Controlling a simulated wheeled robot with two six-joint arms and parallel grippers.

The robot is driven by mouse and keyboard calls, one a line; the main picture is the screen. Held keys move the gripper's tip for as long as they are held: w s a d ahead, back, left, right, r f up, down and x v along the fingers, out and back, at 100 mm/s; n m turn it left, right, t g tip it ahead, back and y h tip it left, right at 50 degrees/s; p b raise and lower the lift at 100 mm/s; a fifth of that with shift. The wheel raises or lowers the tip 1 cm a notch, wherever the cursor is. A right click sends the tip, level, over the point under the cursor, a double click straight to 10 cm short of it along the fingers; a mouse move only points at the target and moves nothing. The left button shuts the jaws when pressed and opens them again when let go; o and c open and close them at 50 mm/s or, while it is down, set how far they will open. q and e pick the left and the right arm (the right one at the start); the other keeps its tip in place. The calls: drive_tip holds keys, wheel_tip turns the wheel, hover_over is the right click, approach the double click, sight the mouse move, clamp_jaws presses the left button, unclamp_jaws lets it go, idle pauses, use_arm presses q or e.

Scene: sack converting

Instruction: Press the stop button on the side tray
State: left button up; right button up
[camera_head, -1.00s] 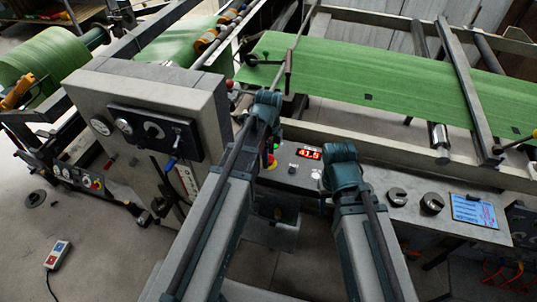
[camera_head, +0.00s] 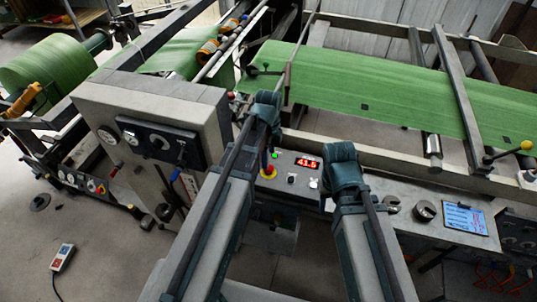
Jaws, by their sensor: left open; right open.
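The side tray (camera_head: 375,214) is a long grey control shelf along the machine's front. A red stop button (camera_head: 269,171) on a yellow base sits at its left end, below a lit green button (camera_head: 275,155). My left gripper (camera_head: 264,152) is just above and left of the stop button in the picture. Its wrist hides most of the fingers, and I cannot see contact with the button. My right gripper (camera_head: 342,168) is over the tray, right of the red display (camera_head: 308,163). Its fingers are hidden behind its wrist. Both grippers show nothing held.
A grey cabinet (camera_head: 152,95) with gauges stands left of my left arm. Green sack web (camera_head: 370,88) runs behind the tray. Black knobs (camera_head: 425,210) and a blue screen (camera_head: 465,218) are at the tray's right. A pendant (camera_head: 62,257) lies on the floor.

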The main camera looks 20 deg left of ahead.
sight(269, 169)
use_arm(q)
wheel_tip(269, 169, up, 8)
drive_tip(key=p, duration=0.7)
drive_tip(key=shift+r, duration=0.15)
use_arm(e)
wheel_tip(269, 169, up, 8)
drive_tip(key=shift+r, duration=0.15)
use_arm(q)
drive_tip(key=s+d+f+n+y+b, duration=0.1)
drive_tip(key=s+d+f+n+b, duration=0.2)
drive_tip(key=s+d+n, duration=0.7)
drive_tip(key=s+n, duration=0.4)
drive_tip(key=shift+s+d+n, duration=0.2)
drive_tip(key=shift+n, duration=0.1)
use_arm(e)
wheel_tip(269, 169, down, 3)
